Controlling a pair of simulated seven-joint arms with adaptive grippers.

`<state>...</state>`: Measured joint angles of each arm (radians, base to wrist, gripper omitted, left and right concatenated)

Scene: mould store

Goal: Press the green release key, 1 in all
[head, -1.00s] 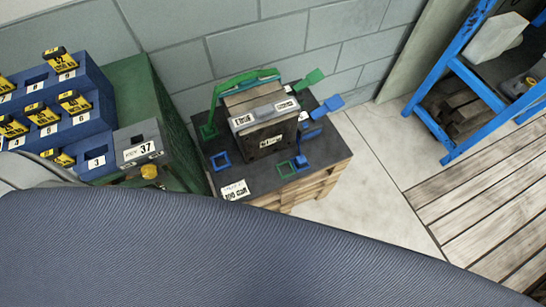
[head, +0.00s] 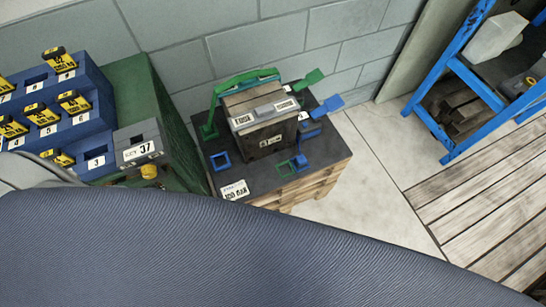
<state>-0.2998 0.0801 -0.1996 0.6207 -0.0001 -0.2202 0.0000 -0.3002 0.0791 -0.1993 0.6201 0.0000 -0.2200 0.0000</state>
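A mould block (head: 264,120) with a grey top bar and white labels stands on a dark-topped wooden stand. A green arched bar (head: 214,105) rises behind and left of it. A flat green paddle (head: 308,80) sticks out at its back right, above a blue paddle (head: 327,106). I cannot tell which green part is the release key. Neither gripper is in view.
A blue rack (head: 96,137) of yellow-and-black tagged items and a grey box labelled 37 (head: 138,145) stand on a green cabinet (head: 132,85) at left. A blue ladder-like frame (head: 462,75) is at right. A large blue-grey surface hides the foreground.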

